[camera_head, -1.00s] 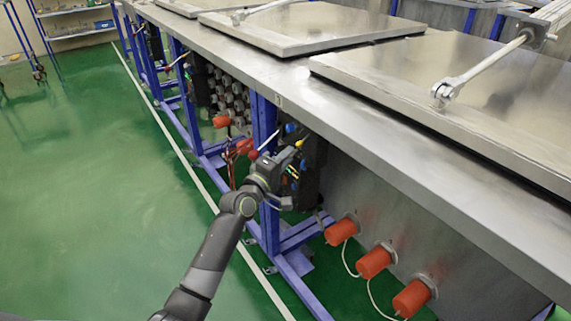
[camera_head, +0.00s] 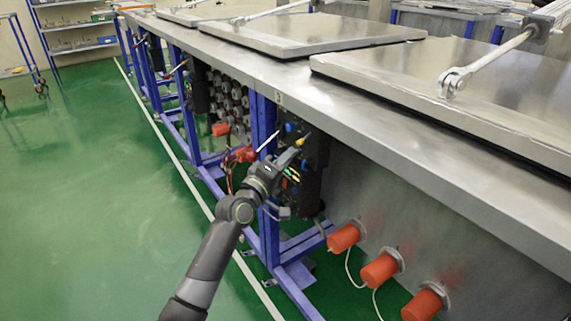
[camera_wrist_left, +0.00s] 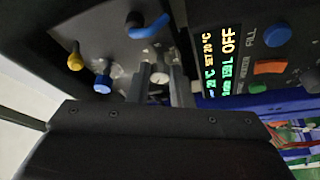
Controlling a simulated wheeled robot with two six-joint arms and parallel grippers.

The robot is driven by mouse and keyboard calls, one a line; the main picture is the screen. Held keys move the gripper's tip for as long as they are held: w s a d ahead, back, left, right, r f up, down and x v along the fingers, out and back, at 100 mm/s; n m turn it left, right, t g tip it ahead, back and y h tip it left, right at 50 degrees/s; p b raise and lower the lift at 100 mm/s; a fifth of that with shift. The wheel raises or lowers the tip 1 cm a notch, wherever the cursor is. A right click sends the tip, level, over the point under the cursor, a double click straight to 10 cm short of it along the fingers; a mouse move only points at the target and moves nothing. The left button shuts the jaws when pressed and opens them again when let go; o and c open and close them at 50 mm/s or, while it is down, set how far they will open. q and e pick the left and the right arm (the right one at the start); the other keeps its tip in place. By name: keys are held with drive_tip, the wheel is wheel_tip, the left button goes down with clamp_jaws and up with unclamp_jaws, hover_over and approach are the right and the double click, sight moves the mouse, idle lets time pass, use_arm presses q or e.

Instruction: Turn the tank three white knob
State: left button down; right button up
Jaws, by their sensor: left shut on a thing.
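The white knob (camera_wrist_left: 160,77) is small and pale, on the grey valve panel (camera_wrist_left: 95,35) in the left wrist view. My left gripper (camera_wrist_left: 161,85) is shut on it, with one finger at each side. In the head view my left gripper (camera_head: 292,157) reaches the control box (camera_head: 312,165) under the steel tank's front edge. There the gripper and wrist hide the white knob. My right gripper is not in view.
Orange caps (camera_head: 343,237) stick out at right. Green floor at left is clear.

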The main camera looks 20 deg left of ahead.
use_arm(q)
drive_tip(key=shift+f, duration=0.1)
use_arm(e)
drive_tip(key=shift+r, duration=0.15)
use_arm(q)
drive_tip(key=c, duration=1.3)
unclamp_jaws()
drive_tip(key=shift+s, duration=0.15)
drive_tip(key=p+v, duration=0.1)
drive_tip(key=v, duration=1.6)
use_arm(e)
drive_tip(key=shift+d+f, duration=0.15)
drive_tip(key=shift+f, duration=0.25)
use_arm(q)
drive_tip(key=shift+a, duration=0.1)
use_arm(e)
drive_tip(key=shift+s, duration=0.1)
